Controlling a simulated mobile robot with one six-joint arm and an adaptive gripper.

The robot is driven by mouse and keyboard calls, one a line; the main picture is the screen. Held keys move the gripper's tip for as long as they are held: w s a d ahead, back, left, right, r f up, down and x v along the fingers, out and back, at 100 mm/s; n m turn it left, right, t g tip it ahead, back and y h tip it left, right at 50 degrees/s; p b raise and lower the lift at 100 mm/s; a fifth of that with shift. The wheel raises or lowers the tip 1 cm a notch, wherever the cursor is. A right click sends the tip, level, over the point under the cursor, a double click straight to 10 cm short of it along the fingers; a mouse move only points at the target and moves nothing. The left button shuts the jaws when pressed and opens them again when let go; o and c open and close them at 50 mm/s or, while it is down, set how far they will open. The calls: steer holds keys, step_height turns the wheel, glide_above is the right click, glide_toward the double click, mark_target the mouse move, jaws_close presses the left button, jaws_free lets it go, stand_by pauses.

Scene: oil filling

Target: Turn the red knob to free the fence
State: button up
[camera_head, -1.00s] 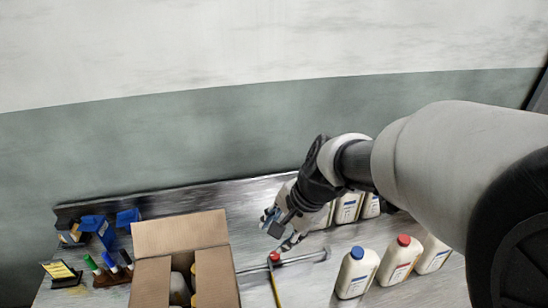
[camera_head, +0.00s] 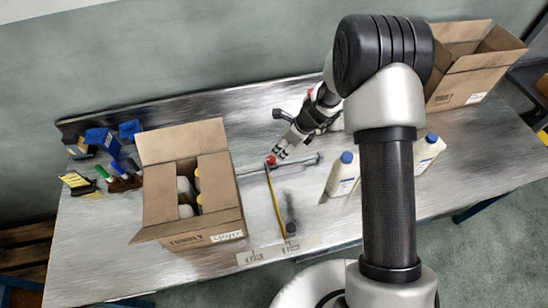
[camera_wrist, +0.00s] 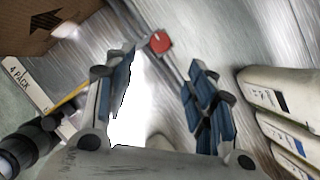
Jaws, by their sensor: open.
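The red knob (camera_head: 271,160) sits on the grey metal bar of the fence (camera_head: 300,163), on the tabletop right of the cardboard box. In the wrist view the red knob (camera_wrist: 160,42) shows beyond my fingertips, near the middle top, with a pale mark on its top. My gripper (camera_head: 281,152) is close to the knob in the head view, just above and to its right. In the wrist view my gripper (camera_wrist: 158,75) is open, with blue finger pads apart and nothing between them. Whether a finger touches the knob cannot be told.
An open cardboard box (camera_head: 205,232) with bottles stands left. White bottles (camera_head: 342,175) stand right, partly behind my arm. A yellow strip (camera_head: 275,203) runs from the knob towards a label plate (camera_head: 267,253). Another open box (camera_head: 470,80) stands back right.

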mark_target(272, 159)
steer(key=b+x, duration=0.2)
steer(key=x, duration=1)
steer(key=shift+w+a+f, duration=0.1)
steer(key=shift+w+f, duration=0.05)
steer(key=shift+f, duration=0.15)
steer(key=shift+c, duration=0.5)
steer(key=c, duration=1)
